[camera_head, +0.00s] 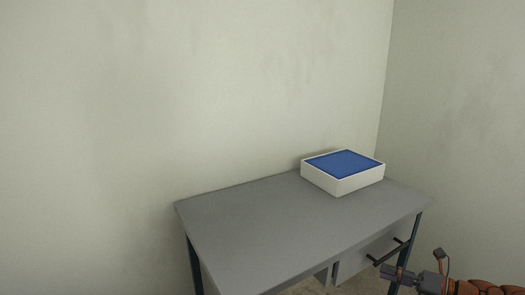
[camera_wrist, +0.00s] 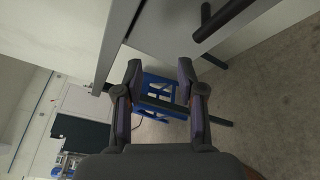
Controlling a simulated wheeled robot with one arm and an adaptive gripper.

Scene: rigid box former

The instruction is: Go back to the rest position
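My gripper (camera_wrist: 160,72) shows in the wrist view with its two dark fingers apart and nothing held between them. In the head view my gripper (camera_head: 386,272) is at the lower right, beside the front right of the desk and close to its black handle (camera_head: 388,252). How near the fingers are to the handle is hard to tell there. In the wrist view the black handle (camera_wrist: 222,18) lies above and to the right of the fingers, apart from them.
A grey desk (camera_head: 270,232) stands against the wall. A white box (camera_head: 342,186) with a blue top (camera_head: 345,163) sits on its far right part. The rest of the desktop is bare. In the wrist view a blue frame (camera_wrist: 158,82) shows beyond the fingers, near the floor (camera_wrist: 275,100).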

